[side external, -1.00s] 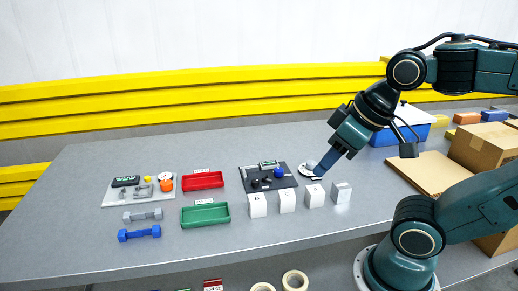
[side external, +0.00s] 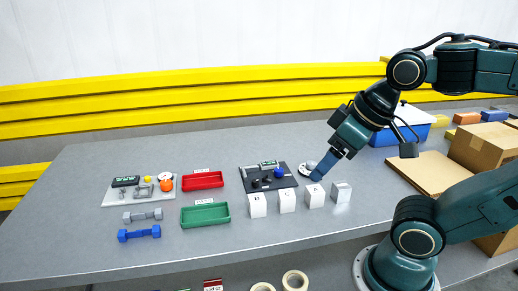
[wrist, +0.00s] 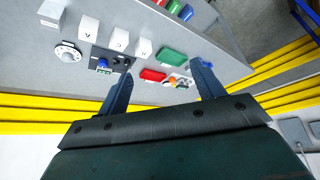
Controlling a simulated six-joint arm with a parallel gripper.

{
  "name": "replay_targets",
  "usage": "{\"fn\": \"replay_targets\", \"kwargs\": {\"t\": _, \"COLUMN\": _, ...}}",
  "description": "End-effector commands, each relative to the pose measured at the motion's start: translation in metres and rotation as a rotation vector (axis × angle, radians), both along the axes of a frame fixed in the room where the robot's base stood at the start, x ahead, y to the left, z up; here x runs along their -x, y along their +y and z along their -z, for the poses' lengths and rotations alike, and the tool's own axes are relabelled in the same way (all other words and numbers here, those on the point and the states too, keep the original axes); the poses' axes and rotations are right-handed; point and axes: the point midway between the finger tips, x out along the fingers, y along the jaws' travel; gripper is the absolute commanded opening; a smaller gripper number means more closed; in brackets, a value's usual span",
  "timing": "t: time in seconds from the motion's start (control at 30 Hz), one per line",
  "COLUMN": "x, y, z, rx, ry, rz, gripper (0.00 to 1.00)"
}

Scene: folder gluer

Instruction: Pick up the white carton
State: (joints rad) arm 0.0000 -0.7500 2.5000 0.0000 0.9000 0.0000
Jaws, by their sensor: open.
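Three white cartons with dark marks on them stand in a row on the grey table: a left one (side external: 257,206), a middle one (side external: 287,202) and a right one (side external: 314,196). A paler grey-white box (side external: 340,192) stands at the row's right end. I cannot tell which one the task means. The row also shows at the upper left of the wrist view, with one carton (wrist: 88,28) bearing a dark letter. My gripper (side external: 317,176) is tilted above and behind the right carton, apart from it. In the wrist view my gripper (wrist: 162,88) is open and empty.
A round white dial (side external: 312,171) lies near my fingertips. A dark panel (side external: 268,178) with a blue knob is left of it. Red (side external: 202,180) and green (side external: 205,215) trays, dumbbells and a white board (side external: 140,190) lie farther left. The front table strip is clear.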

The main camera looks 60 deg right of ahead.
Motion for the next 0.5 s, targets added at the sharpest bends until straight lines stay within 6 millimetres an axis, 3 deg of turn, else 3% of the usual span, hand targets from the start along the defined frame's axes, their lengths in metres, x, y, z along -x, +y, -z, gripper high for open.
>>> {"fn": "replay_targets", "kwargs": {"t": 0.27, "x": -0.008, "y": -0.005, "z": 0.003, "rx": 0.024, "ry": 0.024, "rz": -0.025, "gripper": 0.67}}
{"fn": "replay_targets", "kwargs": {"t": 0.5, "x": -0.03, "y": -0.023, "z": 0.014, "rx": 0.079, "ry": 0.094, "rz": -0.121, "gripper": 0.67}}
